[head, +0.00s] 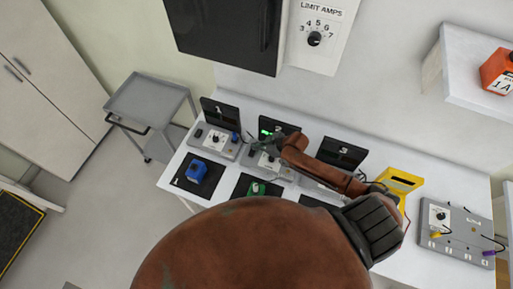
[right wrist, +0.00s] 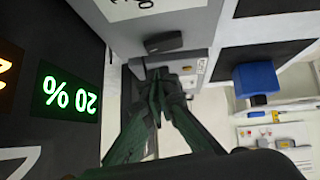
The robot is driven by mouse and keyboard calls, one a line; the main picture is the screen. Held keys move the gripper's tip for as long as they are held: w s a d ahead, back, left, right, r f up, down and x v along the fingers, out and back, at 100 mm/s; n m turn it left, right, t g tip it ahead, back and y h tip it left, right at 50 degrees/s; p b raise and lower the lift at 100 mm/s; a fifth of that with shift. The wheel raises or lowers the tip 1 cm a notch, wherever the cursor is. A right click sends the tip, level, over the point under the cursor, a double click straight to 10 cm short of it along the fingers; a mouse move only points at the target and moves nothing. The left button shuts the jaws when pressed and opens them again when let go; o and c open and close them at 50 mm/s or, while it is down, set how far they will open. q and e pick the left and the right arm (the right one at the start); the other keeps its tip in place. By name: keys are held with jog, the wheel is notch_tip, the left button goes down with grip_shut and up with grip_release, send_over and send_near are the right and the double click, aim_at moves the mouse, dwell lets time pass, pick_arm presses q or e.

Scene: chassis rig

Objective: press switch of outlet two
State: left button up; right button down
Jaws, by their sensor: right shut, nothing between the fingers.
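Three outlet stations stand in a row on the white table, each a grey base with a dark upright panel. The middle station's panel (head: 267,127) has a lit green readout; the wrist view shows a green "20 %" readout (right wrist: 70,95) and part of an orange one. My right gripper (head: 256,143) is over the middle station's base and partly hides it. In the wrist view the fingertips (right wrist: 160,76) are together and empty, close to the grey base (right wrist: 190,62) below a dark knob (right wrist: 163,42). Contact with a switch cannot be told. My left gripper is not in view.
The left station (head: 214,139) has a blue block (head: 196,171) on a black mat before it. A green piece (head: 257,188) lies on the middle mat. The right station (head: 340,152), a yellow device (head: 398,181) and a grey knob panel (head: 455,236) stand rightward.

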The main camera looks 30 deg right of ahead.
aim_at(250, 151)
jog(key=shift+d+f, duration=0.2)
jog(key=shift+f, duration=1.15)
jog(key=shift+f, duration=0.1)
jog(key=shift+w+d+f, duration=0.15)
jog(key=shift+f, duration=0.1)
jog(key=shift+s+a+r+p, duration=0.15)
jog(key=shift+s+a+p, duration=0.45)
jog(key=shift+a+p, duration=0.1)
